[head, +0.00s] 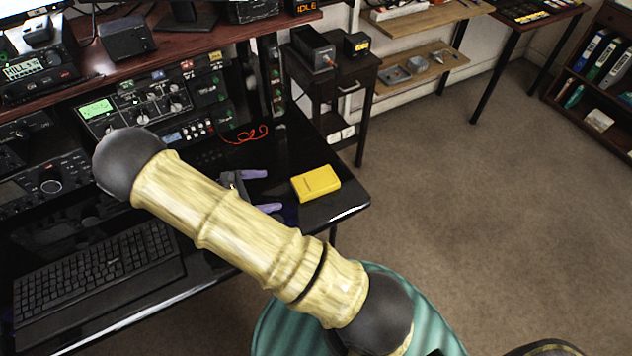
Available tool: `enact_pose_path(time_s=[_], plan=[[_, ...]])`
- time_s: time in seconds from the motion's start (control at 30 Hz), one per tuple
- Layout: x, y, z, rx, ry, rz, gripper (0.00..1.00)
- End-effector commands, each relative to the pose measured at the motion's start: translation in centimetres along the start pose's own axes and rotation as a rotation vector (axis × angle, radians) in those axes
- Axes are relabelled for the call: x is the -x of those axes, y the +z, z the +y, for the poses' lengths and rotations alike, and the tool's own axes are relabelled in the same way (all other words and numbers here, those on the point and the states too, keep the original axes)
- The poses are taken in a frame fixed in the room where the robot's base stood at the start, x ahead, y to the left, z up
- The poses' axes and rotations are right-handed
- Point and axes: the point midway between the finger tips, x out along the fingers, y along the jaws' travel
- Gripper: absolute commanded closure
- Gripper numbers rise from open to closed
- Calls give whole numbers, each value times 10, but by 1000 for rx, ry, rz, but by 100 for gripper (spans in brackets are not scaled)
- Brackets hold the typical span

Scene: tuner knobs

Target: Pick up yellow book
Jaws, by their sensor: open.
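A yellow book (316,184) lies flat on the glossy black desk (345,204), near its right end. My gripper (258,190) is just left of the book, with two purple fingertips spread apart and pointing toward the right. It is open and nothing shows between the fingers. The book appears apart from the fingertips. My bamboo-patterned arm crosses the view and hides part of the gripper and the desk behind it.
A black keyboard (98,270) lies on the desk at the left. Radio equipment (150,105) stands along the back, with a red cable (247,134) before it. A dark side table (335,85) stands beyond the desk. Open carpet (480,200) lies to the right.

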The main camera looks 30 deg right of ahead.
Motion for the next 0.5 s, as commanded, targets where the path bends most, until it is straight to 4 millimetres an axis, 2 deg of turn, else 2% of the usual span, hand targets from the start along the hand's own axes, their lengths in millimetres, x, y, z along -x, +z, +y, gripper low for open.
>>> enact_pose_path(time_s=[0.03, 0.5], plan=[[-10, 1, -1, 3, -3, -4, 7], [-87, 1, 0, 3, 1, -1, 7]])
